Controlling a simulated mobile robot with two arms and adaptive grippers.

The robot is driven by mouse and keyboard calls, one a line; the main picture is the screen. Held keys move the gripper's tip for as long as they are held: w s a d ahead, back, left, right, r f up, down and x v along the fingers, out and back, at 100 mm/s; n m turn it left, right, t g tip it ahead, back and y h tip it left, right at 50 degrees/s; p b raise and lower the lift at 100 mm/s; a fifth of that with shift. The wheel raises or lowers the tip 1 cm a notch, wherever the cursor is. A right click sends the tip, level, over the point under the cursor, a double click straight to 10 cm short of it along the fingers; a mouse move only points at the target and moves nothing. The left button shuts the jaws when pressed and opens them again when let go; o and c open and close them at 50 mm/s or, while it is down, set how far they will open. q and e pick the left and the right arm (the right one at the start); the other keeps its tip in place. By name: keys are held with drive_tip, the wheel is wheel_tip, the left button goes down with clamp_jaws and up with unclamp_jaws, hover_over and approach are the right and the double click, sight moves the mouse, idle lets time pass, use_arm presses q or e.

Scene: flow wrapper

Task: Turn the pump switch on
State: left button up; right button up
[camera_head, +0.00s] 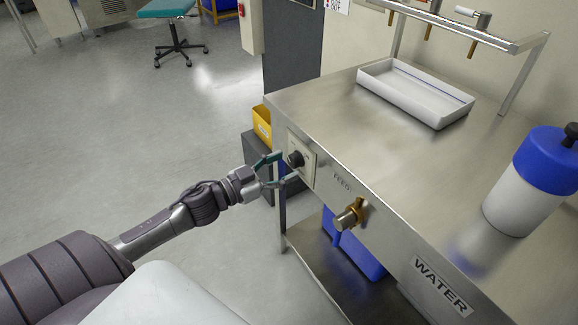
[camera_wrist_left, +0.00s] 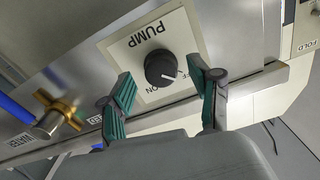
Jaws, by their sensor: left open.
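The pump switch is a round black knob (camera_head: 295,159) on a pale square plate on the front of the steel bench. In the left wrist view the knob (camera_wrist_left: 161,69) sits on the plate marked PUMP, which appears upside down, and its white pointer mark is turned toward the OFF label. My left gripper (camera_head: 287,166) is open, with its teal fingers on either side of the knob. In the left wrist view its fingers (camera_wrist_left: 153,58) flank the knob with gaps showing; contact cannot be told. My right gripper is not in view.
A white tray (camera_head: 415,91) and a blue-topped bottle (camera_head: 532,180) stand on the bench. A yellow bin (camera_head: 262,126) is behind the corner.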

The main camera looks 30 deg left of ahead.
use_arm(q)
drive_tip(key=shift+x, duration=1.1)
drive_tip(key=c, duration=1.1)
